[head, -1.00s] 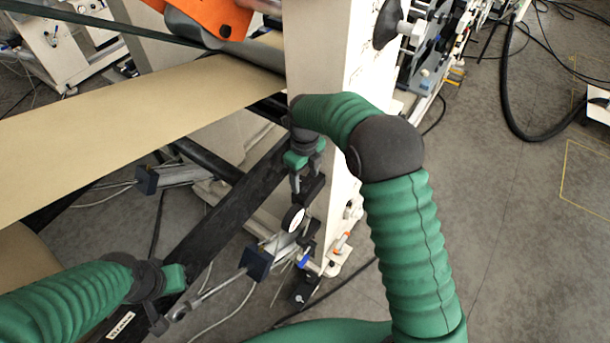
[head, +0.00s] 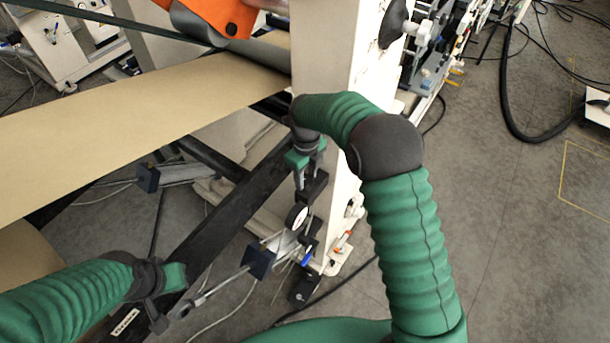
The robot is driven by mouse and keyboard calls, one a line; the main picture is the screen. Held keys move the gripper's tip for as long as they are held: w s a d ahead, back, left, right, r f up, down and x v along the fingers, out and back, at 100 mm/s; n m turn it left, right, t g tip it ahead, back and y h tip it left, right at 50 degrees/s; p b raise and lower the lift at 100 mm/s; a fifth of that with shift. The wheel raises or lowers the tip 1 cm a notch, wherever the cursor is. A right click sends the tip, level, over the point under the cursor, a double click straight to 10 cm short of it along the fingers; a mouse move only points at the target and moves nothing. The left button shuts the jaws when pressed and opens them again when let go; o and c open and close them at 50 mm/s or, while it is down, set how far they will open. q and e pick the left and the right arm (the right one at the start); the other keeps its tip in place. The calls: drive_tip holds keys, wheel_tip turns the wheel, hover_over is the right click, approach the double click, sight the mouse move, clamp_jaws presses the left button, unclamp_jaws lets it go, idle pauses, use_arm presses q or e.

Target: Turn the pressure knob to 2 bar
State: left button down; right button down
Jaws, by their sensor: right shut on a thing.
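The pressure gauge (head: 297,215), a small round white dial with a dark rim, sits on the black regulator beside the machine's white upright. Its reading is too small to tell. My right gripper (head: 300,183) points down just above the gauge, its fingers shut on the black pressure knob at the top of the regulator. The knob (head: 314,187) is partly hidden by the fingers. My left gripper (head: 160,318) is low at the left, over the black beam and far from the knob; its fingers are too unclear to judge.
A wide kraft paper web (head: 140,125) runs across the left. The white upright (head: 345,120) stands close behind my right arm. A metal rod with a dark block (head: 258,262) lies below the gauge. The grey floor (head: 520,240) at the right is mostly clear.

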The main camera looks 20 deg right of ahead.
drive_tip(key=shift+d+n, duration=0.1)
drive_tip(key=shift+n, duration=0.6)
drive_tip(key=shift+n+p, duration=0.6)
drive_tip(key=shift+n, duration=0.6)
drive_tip(key=n+p, duration=0.1)
drive_tip(key=n, duration=0.7)
drive_tip(key=shift+n+p, duration=0.3)
drive_tip(key=shift+n, duration=1.9)
drive_tip(key=shift+r, duration=0.1)
drive_tip(key=c, duration=1.1)
unclamp_jaws()
drive_tip(key=shift+c, duration=0.2)
drive_tip(key=shift+o, duration=1.4)
drive_tip(key=shift+w, duration=0.1)
